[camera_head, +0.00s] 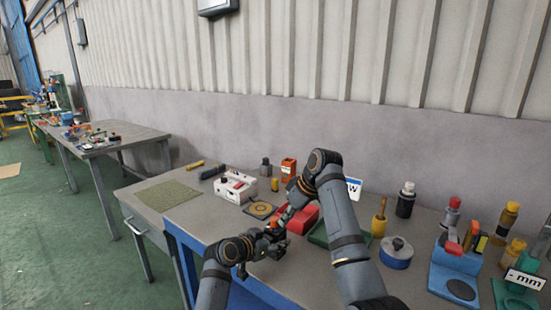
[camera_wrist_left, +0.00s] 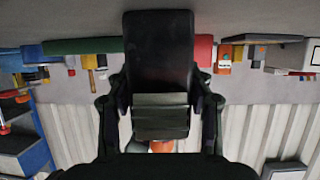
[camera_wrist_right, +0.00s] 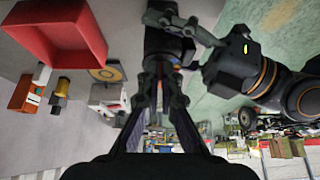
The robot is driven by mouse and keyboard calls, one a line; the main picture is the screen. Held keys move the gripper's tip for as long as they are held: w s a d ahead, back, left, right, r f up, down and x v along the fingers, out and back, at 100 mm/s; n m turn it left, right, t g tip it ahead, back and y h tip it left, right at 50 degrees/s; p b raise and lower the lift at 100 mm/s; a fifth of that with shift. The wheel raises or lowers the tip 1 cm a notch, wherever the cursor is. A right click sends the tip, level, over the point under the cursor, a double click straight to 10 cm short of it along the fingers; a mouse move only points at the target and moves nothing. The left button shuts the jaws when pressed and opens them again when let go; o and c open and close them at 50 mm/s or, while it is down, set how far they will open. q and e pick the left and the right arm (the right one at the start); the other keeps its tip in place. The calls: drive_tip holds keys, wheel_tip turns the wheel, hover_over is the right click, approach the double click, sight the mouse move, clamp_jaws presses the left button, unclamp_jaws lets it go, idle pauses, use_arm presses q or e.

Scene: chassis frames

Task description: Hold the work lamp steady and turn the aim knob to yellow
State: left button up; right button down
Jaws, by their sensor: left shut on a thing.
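My left gripper (camera_head: 262,245) is low over the front of the bench. In the left wrist view its two fingers (camera_wrist_left: 158,115) flank a dark block-shaped body, which I take as the work lamp (camera_wrist_left: 158,50), and are shut on it. A small orange part (camera_wrist_left: 162,146) shows below the body in that view. My right gripper (camera_head: 281,222) reaches down from the right and meets the left one. In the right wrist view its fingertips (camera_wrist_right: 164,68) are close together beside the dark parts near my left gripper. The aim knob and its colour marks cannot be made out; the grippers cover that spot.
A red bin (camera_head: 303,218) stands just behind the grippers. A white box (camera_head: 235,188), a round-marked pad (camera_head: 260,210) and a green mat (camera_head: 166,195) lie to the left. A blue round tin (camera_head: 396,256), bottles and a blue stand (camera_head: 455,270) crowd the right.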

use_arm(q)
drive_tip(key=shift+d, duration=0.1)
use_arm(e)
drive_tip(key=shift+s+d+r, duration=0.1)
drive_tip(key=shift+s+d, duration=0.05)
drive_tip(key=shift+d, duration=0.15)
wheel_tip(320, 180, up, 6)
drive_tip(key=shift+f, duration=0.1)
idle(0.5)
drive_tip(key=shift+s+a+f, duration=0.1)
drive_tip(key=shift+f, duration=1.4)
drive_tip(key=shift+s+a+f, duration=0.1)
drive_tip(key=shift+f, duration=1.35)
drive_tip(key=shift+w+a, duration=0.25)
